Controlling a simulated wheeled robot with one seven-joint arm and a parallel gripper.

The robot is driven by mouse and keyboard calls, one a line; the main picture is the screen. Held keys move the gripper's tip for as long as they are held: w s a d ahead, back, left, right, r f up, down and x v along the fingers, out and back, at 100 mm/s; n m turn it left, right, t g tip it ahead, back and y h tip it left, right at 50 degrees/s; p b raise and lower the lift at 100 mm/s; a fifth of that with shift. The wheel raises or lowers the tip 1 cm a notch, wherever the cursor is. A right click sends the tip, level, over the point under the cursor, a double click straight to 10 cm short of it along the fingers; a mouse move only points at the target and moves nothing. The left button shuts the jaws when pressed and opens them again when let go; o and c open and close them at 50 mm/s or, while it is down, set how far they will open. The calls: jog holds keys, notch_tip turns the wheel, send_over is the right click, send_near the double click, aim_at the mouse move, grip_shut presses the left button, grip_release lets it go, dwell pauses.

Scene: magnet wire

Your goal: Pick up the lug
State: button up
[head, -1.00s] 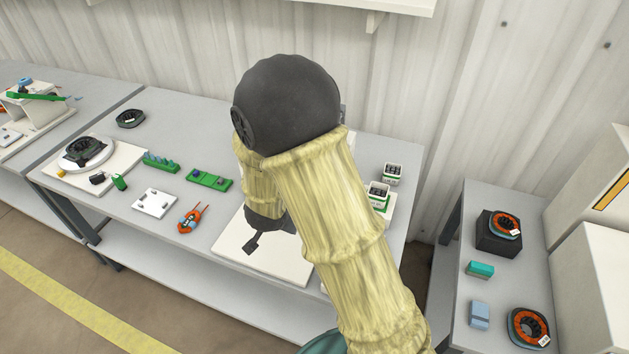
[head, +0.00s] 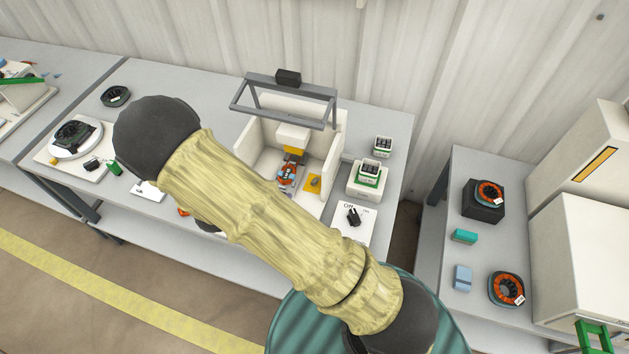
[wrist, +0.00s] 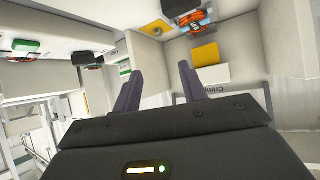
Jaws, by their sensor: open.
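A small dark piece, which looks like the lug (head: 315,182), lies on a yellow square pad (head: 310,190) inside the white open-fronted station (head: 333,150). In the wrist view the yellow pad (wrist: 146,31) is near the top, with a small piece on it too fine to make out. My gripper (wrist: 160,69) is open, with two dark fingers apart and nothing between them. The pad lies beyond the fingertips, a little left of their middle. In the head view my gripper is hidden behind my arm.
An orange and blue part (head: 288,174) sits beside the pad, under a white block with a yellow lower part (head: 294,151). A grey frame (head: 283,100) spans the station's top. White walls enclose the pad. A switch plate (head: 352,221) and a green-white box (head: 368,178) stand right.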

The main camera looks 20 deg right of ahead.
send_near(314, 180)
jog(key=x, duration=0.3)
jog(key=shift+w+d+r, duration=0.1)
jog(key=shift+r, duration=0.1)
jog(key=shift+p, duration=0.3)
jog(key=p+x, duration=0.1)
jog(key=x, duration=0.4)
jog(key=shift+f, duration=0.25)
jog(key=shift+c, duration=0.4)
grip_shut()
